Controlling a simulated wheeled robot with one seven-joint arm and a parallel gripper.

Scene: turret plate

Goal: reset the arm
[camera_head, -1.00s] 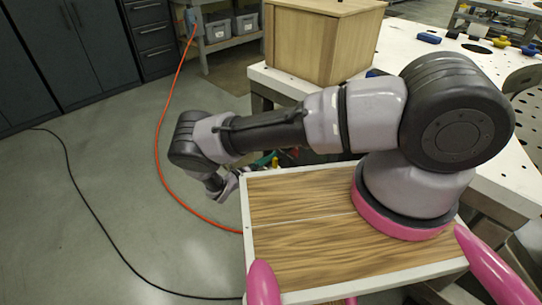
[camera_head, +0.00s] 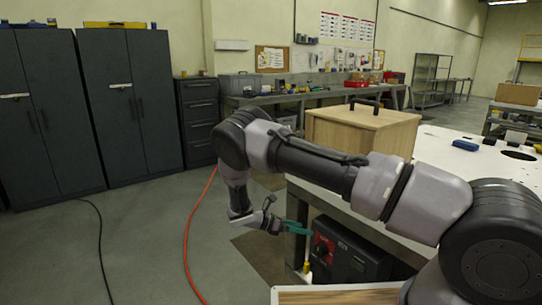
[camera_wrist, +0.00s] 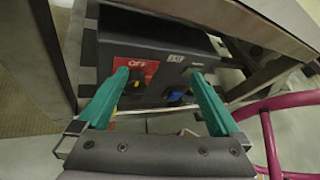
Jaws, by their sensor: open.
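My gripper (camera_head: 297,229) is at the end of my bent arm, left of the white-topped table (camera_head: 455,166). In the wrist view my gripper (camera_wrist: 163,78) shows two green fingers spread apart with nothing between them. The box (camera_head: 350,252) also shows in the head view, under the table, to the right of the fingers. A gap appears to lie between the fingers and the box.
Dark cabinets (camera_head: 130,105) line the left wall. An orange cable (camera_head: 188,235) and a black cable (camera_head: 101,250) lie on the floor. Floor left of my arm is otherwise clear.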

